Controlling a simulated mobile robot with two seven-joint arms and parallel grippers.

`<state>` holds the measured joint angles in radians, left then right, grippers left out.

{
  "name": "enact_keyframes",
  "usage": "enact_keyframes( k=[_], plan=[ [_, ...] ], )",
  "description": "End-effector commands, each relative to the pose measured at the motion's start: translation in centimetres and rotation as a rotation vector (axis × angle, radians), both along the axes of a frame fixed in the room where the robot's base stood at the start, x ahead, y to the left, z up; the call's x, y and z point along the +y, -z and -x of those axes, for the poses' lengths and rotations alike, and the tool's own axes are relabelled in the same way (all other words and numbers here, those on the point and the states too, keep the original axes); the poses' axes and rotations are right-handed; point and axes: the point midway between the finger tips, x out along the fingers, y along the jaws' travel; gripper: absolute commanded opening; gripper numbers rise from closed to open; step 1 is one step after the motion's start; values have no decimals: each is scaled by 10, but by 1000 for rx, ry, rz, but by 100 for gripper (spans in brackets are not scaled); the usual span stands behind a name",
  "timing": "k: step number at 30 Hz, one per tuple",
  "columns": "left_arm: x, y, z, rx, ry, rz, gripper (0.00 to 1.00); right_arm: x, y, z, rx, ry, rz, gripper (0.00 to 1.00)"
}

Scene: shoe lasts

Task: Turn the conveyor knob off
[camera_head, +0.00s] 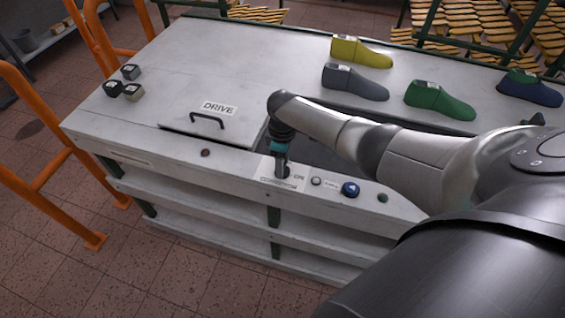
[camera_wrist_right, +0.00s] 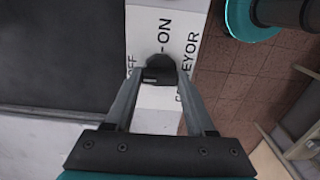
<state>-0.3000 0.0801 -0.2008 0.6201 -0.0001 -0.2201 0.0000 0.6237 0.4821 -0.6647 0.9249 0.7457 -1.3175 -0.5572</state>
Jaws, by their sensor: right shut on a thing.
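The conveyor knob is a small black knob on a white label plate marked CONVEYOR, on the front edge of the bench. In the right wrist view the knob (camera_wrist_right: 161,66) sits between my fingertips, with ON lettering above it and part of OFF to its left. Its exact pointing direction is hard to tell. My right gripper (camera_head: 282,172) reaches down onto the plate in the head view and hides most of the knob. In the wrist view my right gripper (camera_wrist_right: 160,78) is closed around the knob. My left gripper is not in view.
On the same edge are a blue button (camera_head: 351,189), a small grey button (camera_head: 316,181) and a green one (camera_head: 383,198). A DRIVE hatch (camera_head: 215,120) with a handle lies left. Yellow (camera_head: 361,52), grey (camera_head: 354,83), green (camera_head: 440,100) and blue (camera_head: 530,88) lasts stand behind my arm.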

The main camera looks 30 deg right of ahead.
Motion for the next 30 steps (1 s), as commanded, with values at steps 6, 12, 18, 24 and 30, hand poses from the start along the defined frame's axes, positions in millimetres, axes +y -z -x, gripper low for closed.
enact_keyframes(
  k=[6, 12, 18, 24, 30],
  plan=[
    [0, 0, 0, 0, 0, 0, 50, 1, -1, -2, -6, -4, -1, 65],
    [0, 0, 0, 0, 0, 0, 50, 1, -1, -1, -2, -3, -1, 85],
    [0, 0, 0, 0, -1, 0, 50, 0, 0, 0, -1, -2, 0, 85],
    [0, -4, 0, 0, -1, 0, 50, 0, -12, -1, -3, -3, 0, 85],
    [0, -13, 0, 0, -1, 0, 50, -1, -46, -1, -5, -3, 1, 85]
  ],
)
